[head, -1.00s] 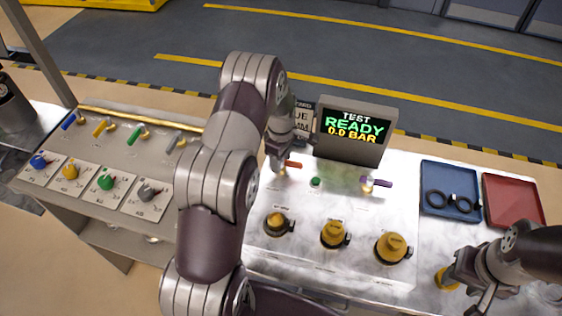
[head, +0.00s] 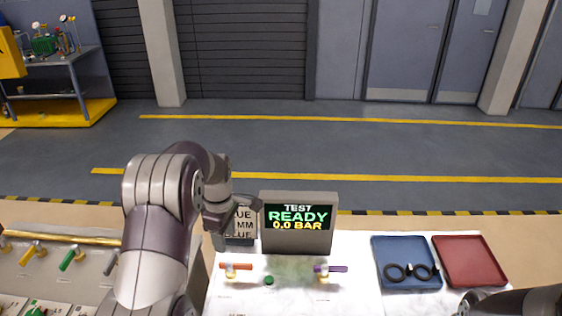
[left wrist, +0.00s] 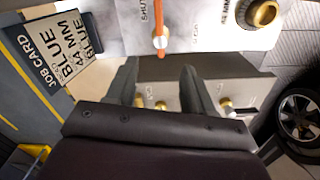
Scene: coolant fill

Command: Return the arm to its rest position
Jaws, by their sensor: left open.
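My left arm comes in from the left in the head view and bends over the bench. My left gripper (head: 238,222) is in front of the job card, left of the test display. It is open, with nothing seen between its fingers. In the left wrist view its two dark fingers (left wrist: 162,88) stand apart, over a grey panel with brass fittings. My right arm shows only as a dark link at the lower right of the head view; its gripper is out of the picture.
The display (head: 299,222) reads TEST READY 0.0 BAR. The job card (left wrist: 62,52) reads BLUE. An orange lever (head: 236,266), green button (head: 269,280) and purple lever (head: 331,269) are on the bench. A blue tray (head: 407,282) holds black rings; a red tray (head: 470,262) looks empty.

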